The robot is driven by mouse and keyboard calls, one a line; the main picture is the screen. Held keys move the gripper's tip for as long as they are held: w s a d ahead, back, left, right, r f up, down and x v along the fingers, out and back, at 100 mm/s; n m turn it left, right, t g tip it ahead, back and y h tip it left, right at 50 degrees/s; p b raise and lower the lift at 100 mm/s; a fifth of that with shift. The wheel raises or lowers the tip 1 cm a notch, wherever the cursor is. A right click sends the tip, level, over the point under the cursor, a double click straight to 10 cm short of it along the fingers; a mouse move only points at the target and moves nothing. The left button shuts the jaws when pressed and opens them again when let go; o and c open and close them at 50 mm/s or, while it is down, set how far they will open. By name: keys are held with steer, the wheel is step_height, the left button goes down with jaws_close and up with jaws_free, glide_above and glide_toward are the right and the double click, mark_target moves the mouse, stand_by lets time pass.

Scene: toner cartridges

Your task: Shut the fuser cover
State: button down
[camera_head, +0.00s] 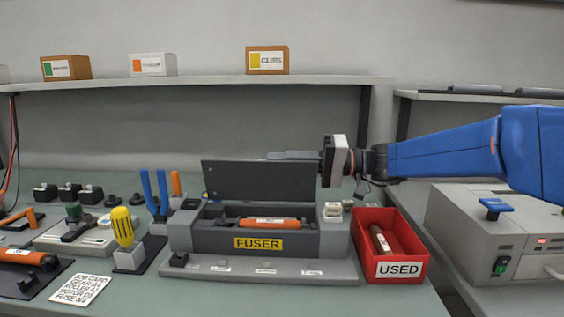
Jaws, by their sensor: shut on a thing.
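The fuser unit (335,243) is a grey housing with a yellow FUSER label, standing on the bench in the middle. Its dark fuser cover (262,181) stands up and open at the back of the housing. An orange roller (268,223) with a white label lies inside the housing. My gripper (292,155) reaches in from the right at the cover's top edge, with its fingers pointing left. It is shut on the cover at that edge, though the exact contact is partly hidden.
A grey machine (465,245) sits farther right. A shelf (200,81) runs above.

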mark_target(281, 167)
steer(key=s+n, duration=0.2)
steer(key=n, duration=0.1)
steer(key=s+n, duration=0.1)
steer(key=s, duration=0.1)
steer(key=shift+f+n, duration=0.3)
steer(key=shift+s+f+n, duration=0.3)
steer(key=shift+s+n, duration=0.45)
steer(key=shift+n, duration=0.25)
steer(key=shift+s+a+f, duration=0.1)
steer(key=shift+s+f, duration=0.15)
steer(key=shift+s, duration=0.35)
steer(key=c, duration=1.8)
jaws_free()
steer(key=shift+c, duration=0.2)
steer(key=d, duration=1.1)
steer(key=shift+s, duration=0.15)
steer(key=shift+d, duration=0.55)
